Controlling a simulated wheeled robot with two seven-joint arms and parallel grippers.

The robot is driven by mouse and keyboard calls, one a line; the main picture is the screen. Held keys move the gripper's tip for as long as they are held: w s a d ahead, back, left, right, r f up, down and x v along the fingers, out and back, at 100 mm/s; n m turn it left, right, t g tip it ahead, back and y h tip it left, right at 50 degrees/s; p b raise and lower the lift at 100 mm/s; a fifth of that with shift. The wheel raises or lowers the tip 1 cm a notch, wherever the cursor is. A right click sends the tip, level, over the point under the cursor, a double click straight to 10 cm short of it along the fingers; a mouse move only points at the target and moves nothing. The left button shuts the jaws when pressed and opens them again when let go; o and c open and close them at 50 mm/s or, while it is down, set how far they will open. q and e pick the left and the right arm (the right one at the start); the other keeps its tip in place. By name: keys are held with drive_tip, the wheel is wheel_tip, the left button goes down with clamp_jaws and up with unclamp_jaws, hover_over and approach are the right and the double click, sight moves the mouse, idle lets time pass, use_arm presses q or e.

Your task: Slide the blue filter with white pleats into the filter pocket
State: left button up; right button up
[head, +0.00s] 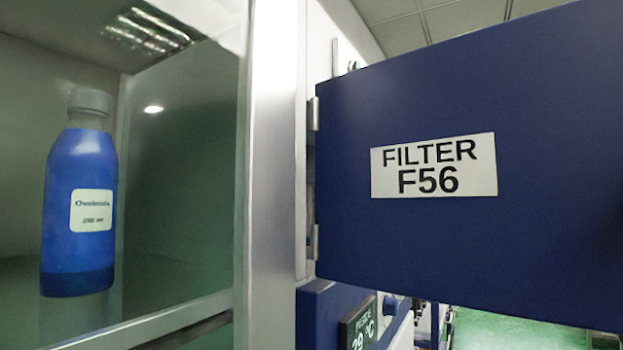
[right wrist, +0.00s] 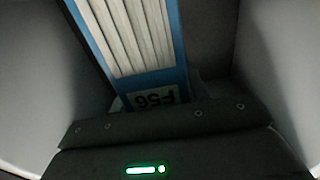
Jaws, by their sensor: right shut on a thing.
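The blue filter with white pleats (right wrist: 132,40) fills the top middle of the right wrist view. It is tilted, and its blue end bears an upside-down F56 label (right wrist: 153,98). My right gripper (right wrist: 155,112) is shut on this labelled end; its fingertips are hard to make out in the dark. The filter's far end is out of frame. In the head view a blue door (head: 345,240) labelled FILTER F56 (head: 433,166) stands open on hinges at its left edge. I cannot make out the filter pocket. My left gripper is not in view.
Grey surfaces flank the filter in the right wrist view; I cannot tell what they belong to. In the head view a blue bottle (head: 80,195) stands behind glass at left. A display (head: 358,328) sits below the door. Green floor (head: 520,328) shows lower right.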

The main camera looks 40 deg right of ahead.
drive_tip(key=o, duration=1.4)
drive_tip(key=shift+s, duration=0.1)
drive_tip(key=shift+s+d+f+b, duration=0.1)
drive_tip(key=shift+s+b, duration=0.2)
drive_tip(key=shift+b, duration=0.1)
drive_tip(key=b+v, duration=0.5)
drive_tip(key=v, duration=0.5)
